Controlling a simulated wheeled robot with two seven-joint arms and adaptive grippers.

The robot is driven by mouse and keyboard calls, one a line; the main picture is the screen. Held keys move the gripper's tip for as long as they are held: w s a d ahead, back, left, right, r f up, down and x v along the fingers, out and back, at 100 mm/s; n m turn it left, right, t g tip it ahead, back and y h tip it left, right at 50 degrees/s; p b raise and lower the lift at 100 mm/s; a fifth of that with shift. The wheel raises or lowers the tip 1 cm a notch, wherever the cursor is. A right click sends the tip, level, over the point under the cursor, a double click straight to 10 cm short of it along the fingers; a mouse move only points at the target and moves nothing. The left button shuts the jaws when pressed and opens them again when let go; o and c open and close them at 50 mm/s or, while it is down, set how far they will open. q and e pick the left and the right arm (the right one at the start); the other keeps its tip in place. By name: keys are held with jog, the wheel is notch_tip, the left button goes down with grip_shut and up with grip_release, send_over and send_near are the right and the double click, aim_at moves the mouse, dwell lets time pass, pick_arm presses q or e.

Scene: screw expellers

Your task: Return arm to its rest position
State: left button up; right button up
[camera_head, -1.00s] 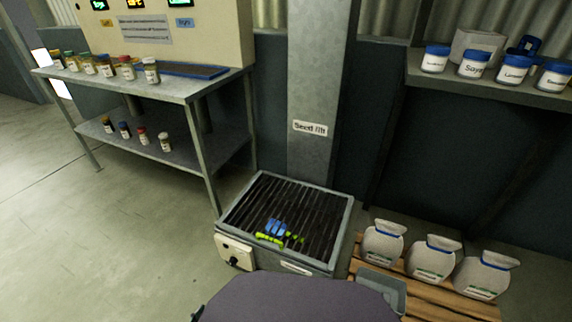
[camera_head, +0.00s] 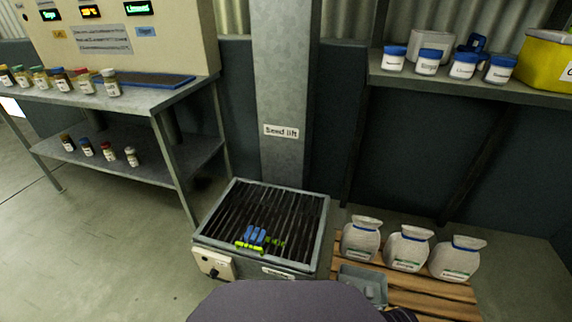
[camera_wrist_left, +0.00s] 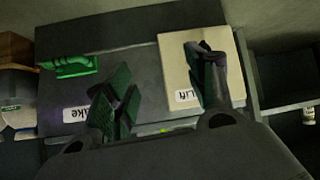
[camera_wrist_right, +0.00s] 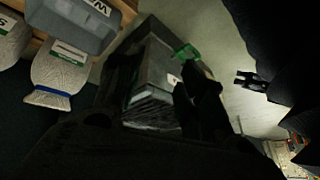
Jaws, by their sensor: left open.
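My left gripper (camera_wrist_left: 165,95) is open in the left wrist view, its two green-tinted fingers apart with nothing between them. It is over a grey box, near a cream box (camera_wrist_left: 180,70) labelled "Lift". My right gripper (camera_wrist_right: 165,90) is dark in the right wrist view; its fingers look apart, with a grey labelled box (camera_wrist_right: 155,75) beyond the gap. A small gripper shape (camera_wrist_right: 250,82) also shows in the right wrist view.
A metal workbench (camera_head: 165,100) with jars and a control panel (camera_head: 120,35) stands at the left. White sacks (camera_head: 408,248) and a grey scoop-like container (camera_head: 362,285) sit on a pallet at right. A shelf (camera_head: 480,88) holds jars and a yellow box (camera_head: 545,62). Floor is clear at left.

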pick_arm(q)
jog(key=s+d+r+g, duration=0.1)
jog(key=s+r+g, duration=0.2)
jog(key=r, duration=0.8)
jog(key=s+d+r+m+g+y, duration=0.1)
jog(key=s+r+g, duration=0.2)
jog(key=s+r, duration=0.3)
notch_tip(320, 180, up, 5)
jog(key=shift+s+d+r+g+p, duration=0.15)
jog(key=shift+d+r+g+p, duration=0.1)
jog(key=shift+g+p, duration=0.1)
pick_arm(e)
jog(key=s+d+r+g+h, duration=0.1)
jog(key=d+r+h, duration=0.1)
jog(key=d+r, duration=0.3)
jog(key=shift+s+d+r+m+h, duration=0.15)
jog(key=shift+d+r+m+h, duration=0.2)
jog(key=shift+d, duration=0.2)
pick_arm(q)
jog(key=w+f+p, duration=0.1)
jog(key=p, duration=0.2)
jog(key=shift+d, duration=0.1)
pick_arm(e)
jog(key=shift+w+a+f+g, duration=0.1)
jog(key=shift+w+f+g, duration=0.2)
jog(key=shift+w+f, duration=0.15)
